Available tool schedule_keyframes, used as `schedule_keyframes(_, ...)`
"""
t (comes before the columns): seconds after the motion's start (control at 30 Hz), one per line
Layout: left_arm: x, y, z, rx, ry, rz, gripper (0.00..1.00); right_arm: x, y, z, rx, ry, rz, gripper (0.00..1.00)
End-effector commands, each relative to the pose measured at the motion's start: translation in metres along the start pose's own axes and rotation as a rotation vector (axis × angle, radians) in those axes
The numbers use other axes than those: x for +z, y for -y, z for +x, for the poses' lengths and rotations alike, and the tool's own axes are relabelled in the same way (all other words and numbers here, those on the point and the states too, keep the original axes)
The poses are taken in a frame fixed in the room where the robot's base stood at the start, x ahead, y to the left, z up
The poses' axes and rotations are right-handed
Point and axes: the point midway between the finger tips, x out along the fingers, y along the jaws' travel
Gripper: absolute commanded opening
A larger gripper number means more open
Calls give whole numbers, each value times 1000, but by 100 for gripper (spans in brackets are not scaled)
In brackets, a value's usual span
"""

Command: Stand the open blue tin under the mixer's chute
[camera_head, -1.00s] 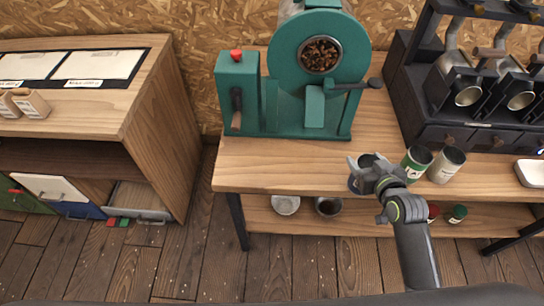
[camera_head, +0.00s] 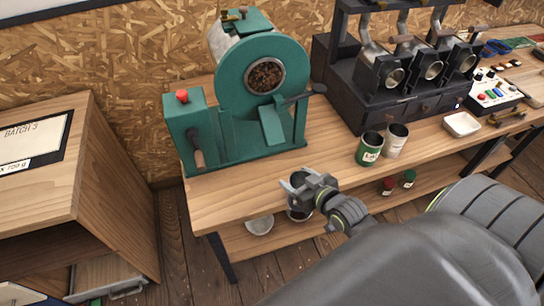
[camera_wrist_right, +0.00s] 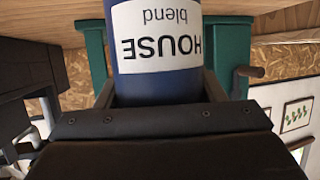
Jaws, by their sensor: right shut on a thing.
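The green mixer (camera_head: 262,100) stands on the wooden bench, with its sloping chute (camera_head: 272,126) below the round window full of beans. My right gripper (camera_head: 299,181) is at the bench's front edge, to the front and right of the chute. It is shut on the blue tin, whose white label reads "HOUSE blend" in the right wrist view (camera_wrist_right: 155,75). In the head view the jaws largely hide the tin. The label is upside down in the wrist view. The tin is apart from the chute. My left gripper is not in view.
A green tin (camera_head: 369,150) and a pale tin (camera_head: 395,141) stand right on the bench (camera_head: 235,195). A dark roaster rack (camera_head: 395,85) is behind them, with a white dish (camera_head: 461,124) beside it. The bench top before the chute is clear. A wooden cabinet (camera_head: 110,210) stands left.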

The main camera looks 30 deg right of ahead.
Motion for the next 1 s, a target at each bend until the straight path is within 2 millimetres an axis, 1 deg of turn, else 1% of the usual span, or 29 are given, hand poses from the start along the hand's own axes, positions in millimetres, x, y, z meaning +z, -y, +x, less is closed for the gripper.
schedule_keyframes(0.03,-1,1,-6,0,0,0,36,-9,0,12,-1,-4,1,39)
schedule_keyframes(0.1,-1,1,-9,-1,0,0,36,-16,0,27,-1,-4,0,39)
schedule_keyframes(0.2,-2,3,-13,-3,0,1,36,-23,0,46,0,-3,0,39)
schedule_keyframes(0.3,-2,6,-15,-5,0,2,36,-27,0,60,0,-1,0,39)
schedule_keyframes(0.53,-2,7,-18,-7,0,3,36,-33,0,76,0,-1,0,39)
schedule_keyframes(0.73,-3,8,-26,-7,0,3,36,-47,0,108,-1,-1,-1,39)
schedule_keyframes(0.8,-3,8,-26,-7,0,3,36,-36,0,110,1,4,1,39)
schedule_keyframes(0.83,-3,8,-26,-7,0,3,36,-34,0,111,0,3,0,39)
schedule_keyframes(1.0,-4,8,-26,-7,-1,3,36,-30,0,112,1,0,0,39)
